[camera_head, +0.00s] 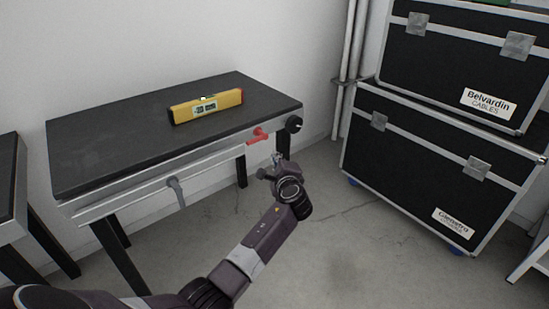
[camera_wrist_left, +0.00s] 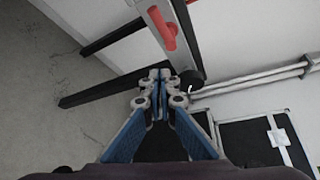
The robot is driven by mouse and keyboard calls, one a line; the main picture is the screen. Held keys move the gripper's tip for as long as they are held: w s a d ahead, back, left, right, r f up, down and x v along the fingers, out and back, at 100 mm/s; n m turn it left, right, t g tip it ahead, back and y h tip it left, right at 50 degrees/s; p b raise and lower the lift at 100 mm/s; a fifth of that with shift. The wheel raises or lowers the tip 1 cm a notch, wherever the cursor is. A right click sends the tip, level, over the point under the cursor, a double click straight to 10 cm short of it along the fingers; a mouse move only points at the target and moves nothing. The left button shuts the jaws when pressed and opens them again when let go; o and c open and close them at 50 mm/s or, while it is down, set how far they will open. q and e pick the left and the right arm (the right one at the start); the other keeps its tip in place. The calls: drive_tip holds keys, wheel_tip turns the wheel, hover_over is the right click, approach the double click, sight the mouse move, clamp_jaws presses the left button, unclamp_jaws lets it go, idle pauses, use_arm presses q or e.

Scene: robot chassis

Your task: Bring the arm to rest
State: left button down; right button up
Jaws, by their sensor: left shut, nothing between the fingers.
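My left arm comes in from the bottom left in the head view. Its gripper (camera_head: 274,165) is in front of the right end of the dark-topped table, below the tabletop's level in the picture. In the left wrist view the gripper (camera_wrist_left: 160,76) has its fingertips together, with nothing between them. Beyond the fingertips in that view are a red handle (camera_wrist_left: 162,27) and a black knob (camera_wrist_left: 190,80) on the table's edge. I cannot tell how far the fingers are from the knob. My right gripper is not in view.
A yellow level (camera_head: 206,106) lies on the table (camera_head: 100,150). A red handle (camera_head: 258,135), black knob (camera_head: 293,124) and grey handle (camera_head: 176,191) are on its front. Black cases (camera_head: 430,160) stand stacked at right, pipes (camera_head: 350,60) behind. Floor between is clear.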

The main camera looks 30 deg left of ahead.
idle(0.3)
